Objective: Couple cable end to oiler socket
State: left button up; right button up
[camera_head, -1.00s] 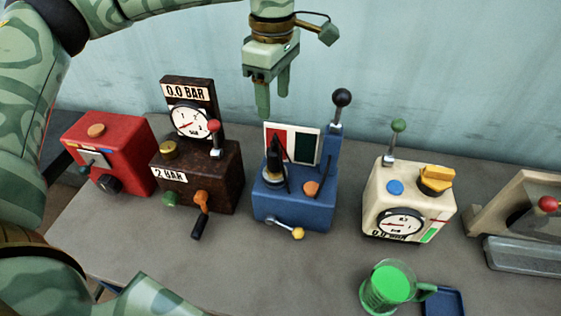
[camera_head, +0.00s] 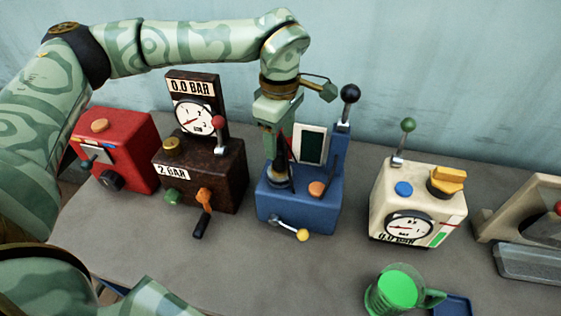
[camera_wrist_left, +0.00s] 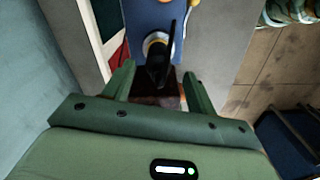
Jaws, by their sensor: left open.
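A blue box (camera_head: 300,212) stands mid-table with a black, upright, tapered piece on its top left, rising from a pale ring. In the head view my left gripper (camera_head: 277,158) hangs over that piece and hides most of it. In the left wrist view the black piece (camera_wrist_left: 160,58) stands between or just beyond the fingers of the open left gripper (camera_wrist_left: 158,86); contact cannot be told. I cannot make out which part is the cable end or which is the oiler socket. My right gripper is not in view.
A lever (camera_head: 347,115) and a panel (camera_head: 311,143) rise from the blue box close to my gripper. A brown gauge box (camera_head: 215,175) and red box (camera_head: 125,150) stand left; a cream gauge box (camera_head: 415,205) stands right. A green-filled mug (camera_head: 397,288) is near the front.

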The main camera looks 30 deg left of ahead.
aim_at(280, 147)
pick_arm(q)
jog(key=shift+f, duration=0.25)
notch_tip(280, 147, down, 5)
jog(key=shift+w+f+b, duration=0.1)
jog(key=shift+w+b, duration=0.05)
jog(key=shift+b, duration=0.45)
jog(key=shift+c, duration=0.4)
jog(key=c, duration=1)
jog(key=shift+r, duration=0.2)
